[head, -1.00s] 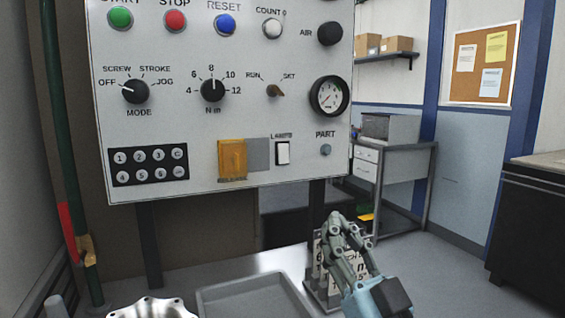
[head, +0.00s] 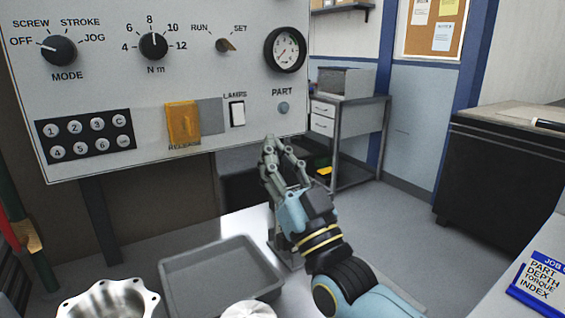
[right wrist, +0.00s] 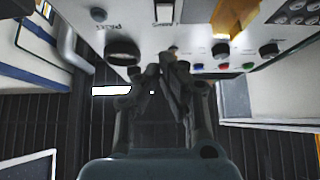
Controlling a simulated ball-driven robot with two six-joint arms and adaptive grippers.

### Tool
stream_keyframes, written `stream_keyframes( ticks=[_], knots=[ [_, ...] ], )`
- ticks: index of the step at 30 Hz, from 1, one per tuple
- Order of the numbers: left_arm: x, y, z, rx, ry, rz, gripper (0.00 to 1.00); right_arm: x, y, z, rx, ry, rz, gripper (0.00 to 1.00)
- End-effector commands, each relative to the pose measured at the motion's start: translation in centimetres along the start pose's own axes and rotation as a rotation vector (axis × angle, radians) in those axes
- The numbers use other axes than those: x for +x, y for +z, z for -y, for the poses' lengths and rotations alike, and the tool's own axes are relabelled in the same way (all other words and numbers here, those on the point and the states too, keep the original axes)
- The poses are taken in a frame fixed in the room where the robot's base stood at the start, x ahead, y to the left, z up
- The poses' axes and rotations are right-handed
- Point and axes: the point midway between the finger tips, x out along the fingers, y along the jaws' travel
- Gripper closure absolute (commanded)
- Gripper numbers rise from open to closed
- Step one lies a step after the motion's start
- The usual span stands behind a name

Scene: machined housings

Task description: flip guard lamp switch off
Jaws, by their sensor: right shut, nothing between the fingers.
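The control panel (head: 100,90) carries a white rocker switch (head: 237,115) under the label LAMPS. It sits right of an orange guard cover (head: 183,123) with a grey plate between them. I cannot tell which way the rocker is tipped. My right gripper (head: 270,145) is shut and empty, its fingers pointing up, below and to the right of the rocker in the head view. In the right wrist view the shut fingers (right wrist: 165,72) point at the panel, with the rocker (right wrist: 164,12) and orange cover (right wrist: 235,18) at the top edge. My left gripper is out of view.
A round PART button (head: 283,108) and a gauge (head: 285,49) lie right of the rocker. Below the panel are a grey tray (head: 215,262) and a machined housing (head: 108,300). A keypad (head: 85,135) is at the panel's lower left.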

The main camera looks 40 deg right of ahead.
Motion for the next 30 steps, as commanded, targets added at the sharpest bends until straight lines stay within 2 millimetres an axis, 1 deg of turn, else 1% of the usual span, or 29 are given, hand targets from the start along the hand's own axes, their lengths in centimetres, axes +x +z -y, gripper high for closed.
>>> stream_keyframes(
  ticks=[1,6,9,12,17,27,30],
  knots=[
    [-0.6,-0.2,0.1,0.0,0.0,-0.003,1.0,1.4,-0.3,0.0,0.0,0.0,-0.003,1.0],
    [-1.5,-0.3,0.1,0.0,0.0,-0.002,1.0,4.9,-0.3,0.0,-0.001,0.0,-0.003,1.0],
    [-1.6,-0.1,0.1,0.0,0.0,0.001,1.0,5.9,1.2,0.0,-0.001,0.0,0.001,1.0],
    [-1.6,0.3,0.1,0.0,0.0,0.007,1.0,6.6,2.1,0.0,-0.001,0.001,0.002,1.0],
    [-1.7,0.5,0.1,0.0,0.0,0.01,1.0,7.2,2.8,0.0,0.0,0.001,0.001,1.0],
    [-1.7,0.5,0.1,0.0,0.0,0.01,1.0,7.3,2.9,0.0,0.0,0.0,0.001,1.0],
    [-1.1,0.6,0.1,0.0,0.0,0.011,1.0,7.2,3.1,0.0,0.0,0.0,-0.01,1.0]
  ],
)
